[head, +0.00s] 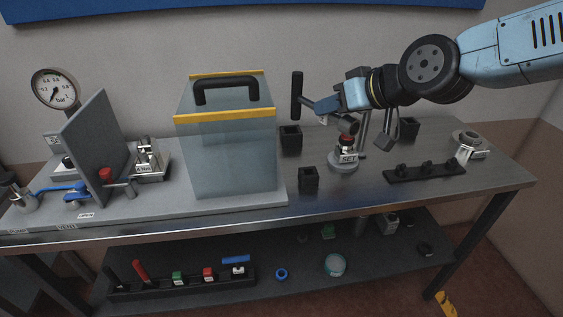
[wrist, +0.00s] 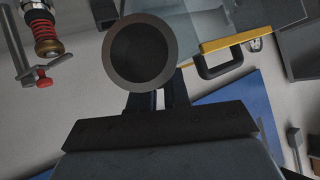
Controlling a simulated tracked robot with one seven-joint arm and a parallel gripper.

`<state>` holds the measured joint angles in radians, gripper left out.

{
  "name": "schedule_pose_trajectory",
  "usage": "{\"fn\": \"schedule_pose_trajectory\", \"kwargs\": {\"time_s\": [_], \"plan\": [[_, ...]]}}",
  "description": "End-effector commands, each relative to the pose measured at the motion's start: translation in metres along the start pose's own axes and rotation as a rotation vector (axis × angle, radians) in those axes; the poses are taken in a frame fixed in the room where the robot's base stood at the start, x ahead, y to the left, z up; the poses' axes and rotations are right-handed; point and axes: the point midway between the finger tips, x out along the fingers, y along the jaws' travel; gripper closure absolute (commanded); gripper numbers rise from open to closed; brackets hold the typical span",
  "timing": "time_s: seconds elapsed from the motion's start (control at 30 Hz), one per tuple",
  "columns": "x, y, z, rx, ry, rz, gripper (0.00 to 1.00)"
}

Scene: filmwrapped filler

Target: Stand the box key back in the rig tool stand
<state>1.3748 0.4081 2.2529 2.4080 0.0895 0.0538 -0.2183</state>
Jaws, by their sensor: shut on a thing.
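The box key is a dark T-shaped tool in my gripper (head: 322,106), held above the bench. Its handle bar (head: 297,96) points up and down at the left, and its thick round end (head: 346,124) is at the right, so the shaft lies roughly level. In the wrist view, the key's hollow round end (wrist: 140,52) faces the camera, in front of my gripper (wrist: 165,97), and hides much of the grip. Open-topped square black holders stand on the bench: one below the handle (head: 291,139), one nearer the front (head: 308,178), one behind right (head: 409,128). I cannot tell which is the rig tool stand.
A clear tank (head: 228,155) with yellow edges and a black handle stands left of the key. A red-topped SET device (head: 346,155) is below my gripper. A low black rack (head: 425,172) lies at right. The front right bench top is clear.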

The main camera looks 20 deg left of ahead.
Motion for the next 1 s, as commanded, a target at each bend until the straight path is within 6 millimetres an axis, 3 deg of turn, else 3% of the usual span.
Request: {"fn": "schedule_pose_trajectory", "kwargs": {"time_s": [0.43,0.67,1.0], "plan": [[0.04,0.002,0.059,-0.016,-0.009,-0.011,1.0],[0.047,0.003,0.065,-0.02,-0.009,-0.013,1.0],[0.065,0.019,0.061,-0.021,-0.01,-0.015,1.0]]}}
